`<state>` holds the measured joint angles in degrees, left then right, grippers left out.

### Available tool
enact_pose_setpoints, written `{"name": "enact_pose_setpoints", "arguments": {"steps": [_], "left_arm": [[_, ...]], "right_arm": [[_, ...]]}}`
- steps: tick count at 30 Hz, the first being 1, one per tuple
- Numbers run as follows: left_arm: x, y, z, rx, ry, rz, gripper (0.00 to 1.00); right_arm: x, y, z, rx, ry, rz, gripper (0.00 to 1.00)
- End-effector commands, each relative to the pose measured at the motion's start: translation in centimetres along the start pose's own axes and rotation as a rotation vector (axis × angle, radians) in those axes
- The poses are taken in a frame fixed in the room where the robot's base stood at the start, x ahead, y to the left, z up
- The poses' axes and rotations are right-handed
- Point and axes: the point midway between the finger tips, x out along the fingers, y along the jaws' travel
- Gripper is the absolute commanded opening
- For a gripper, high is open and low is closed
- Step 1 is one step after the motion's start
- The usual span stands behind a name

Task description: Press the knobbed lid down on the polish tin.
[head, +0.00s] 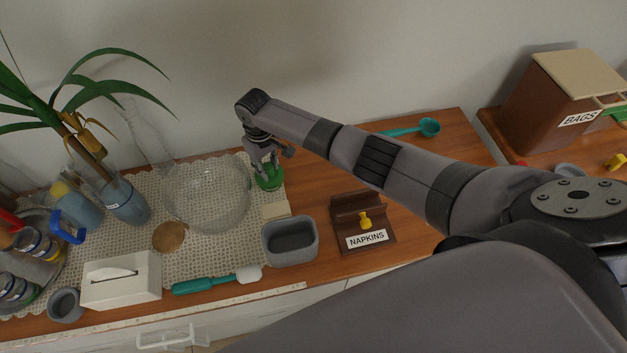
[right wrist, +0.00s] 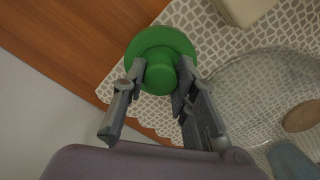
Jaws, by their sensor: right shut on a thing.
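The green knobbed lid (head: 270,182) is at the back of the counter, at the right end of the lace mat. In the right wrist view, the lid (right wrist: 183,42) is a round green disc with a thick knob facing the camera. My right gripper (head: 268,166) reaches down from above and is shut on the knob; in the right wrist view its fingers (right wrist: 159,88) lie on both sides of the knob. The polish tin cannot be made out; anything under the lid is hidden by it. My left gripper is not in view.
A glass bowl (head: 205,197) stands close left of the lid. A napkin holder (head: 362,222) stands to the right. A tissue box (head: 120,280) is at front left. Bare wood lies right of the lid.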

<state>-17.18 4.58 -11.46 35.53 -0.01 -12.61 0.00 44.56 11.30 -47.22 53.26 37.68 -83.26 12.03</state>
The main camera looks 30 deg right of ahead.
Motion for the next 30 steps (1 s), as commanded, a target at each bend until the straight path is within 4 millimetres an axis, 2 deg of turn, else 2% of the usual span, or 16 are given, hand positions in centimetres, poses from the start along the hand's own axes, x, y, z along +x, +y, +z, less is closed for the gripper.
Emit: {"name": "enact_pose_setpoints", "arguments": {"steps": [11, 12, 22, 28, 30], "left_arm": [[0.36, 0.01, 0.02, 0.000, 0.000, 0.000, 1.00], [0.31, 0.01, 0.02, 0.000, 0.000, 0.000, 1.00], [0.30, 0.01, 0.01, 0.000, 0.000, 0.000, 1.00], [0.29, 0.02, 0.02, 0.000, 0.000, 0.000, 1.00], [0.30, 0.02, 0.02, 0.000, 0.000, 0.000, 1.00]], "right_arm": [[0.77, 0.00, 0.05, 0.001, -0.002, 0.000, 0.00], [0.70, 0.01, 0.04, 0.001, -0.001, 0.000, 0.28], [0.64, 0.01, 0.01, 0.001, 0.000, 0.000, 0.50], [0.63, 0.01, 0.00, 0.000, 0.000, 0.000, 0.50], [0.63, 0.01, 0.01, 0.000, 0.000, 0.000, 0.46]]}}
